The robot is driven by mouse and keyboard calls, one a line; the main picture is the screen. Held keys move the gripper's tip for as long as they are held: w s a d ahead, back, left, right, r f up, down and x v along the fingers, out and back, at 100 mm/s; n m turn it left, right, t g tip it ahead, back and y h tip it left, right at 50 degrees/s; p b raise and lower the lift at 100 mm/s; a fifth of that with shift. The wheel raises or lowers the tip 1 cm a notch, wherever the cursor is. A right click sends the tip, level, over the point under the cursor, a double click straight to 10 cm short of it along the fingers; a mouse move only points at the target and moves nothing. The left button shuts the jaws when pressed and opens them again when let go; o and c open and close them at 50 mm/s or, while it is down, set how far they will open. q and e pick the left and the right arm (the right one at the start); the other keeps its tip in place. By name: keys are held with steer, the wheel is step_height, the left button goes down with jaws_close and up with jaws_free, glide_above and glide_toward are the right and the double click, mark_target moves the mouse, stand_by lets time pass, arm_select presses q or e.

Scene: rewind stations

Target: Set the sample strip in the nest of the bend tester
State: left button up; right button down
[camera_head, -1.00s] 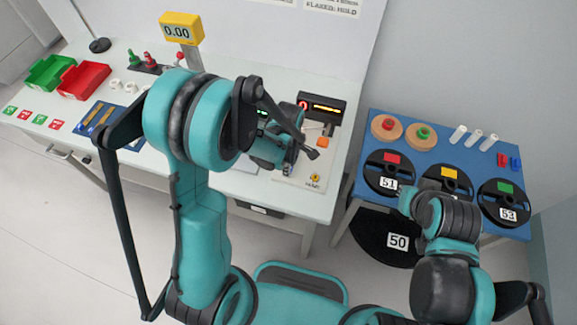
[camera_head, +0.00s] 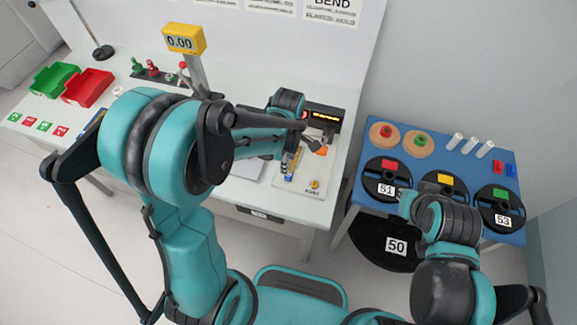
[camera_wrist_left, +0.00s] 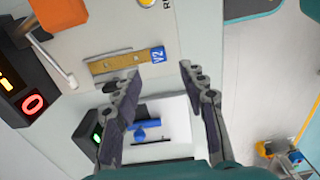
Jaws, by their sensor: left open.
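The sample strip (camera_wrist_left: 108,65) is brass-coloured with a blue end marked V2. In the left wrist view it lies flat on the pale base plate of the bend tester (camera_wrist_left: 190,45), beside a grey metal piece. I cannot tell whether it is fully seated in the nest. My left gripper (camera_wrist_left: 160,70) is open and empty, its fingertips pointing towards the strip's blue end and apart from it. In the head view the left gripper (camera_head: 292,157) is over the tester, partly hiding the strip. My right arm is over the blue table; its gripper is hidden.
The tester's dark display box (camera_head: 323,117) and orange block (camera_wrist_left: 60,12) stand beside the strip. A small black device with a green light (camera_wrist_left: 92,132) and white paper (camera_wrist_left: 165,125) lie close to the left gripper. The yellow readout (camera_head: 184,40) stands further left.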

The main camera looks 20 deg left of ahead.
arm_select(q)
steer(key=s+a+r+m+t, duration=0.2)
steer(key=s+r+m+t, duration=0.1)
steer(key=s+r+m, duration=0.2)
steer(key=s+a+r+m+t, duration=0.2)
steer(key=s+r+m+t, duration=0.2)
steer(key=r+m, duration=0.6)
steer(key=s+m, duration=0.1)
steer(key=m, duration=0.1)
steer(key=shift+s+a+m+p, duration=0.15)
steer(key=shift+a+m+p, duration=0.15)
steer(key=shift+a+p, duration=0.05)
step_height(320, 180, down, 6)
steer(key=b, duration=0.6)
steer(key=shift+f, duration=0.1)
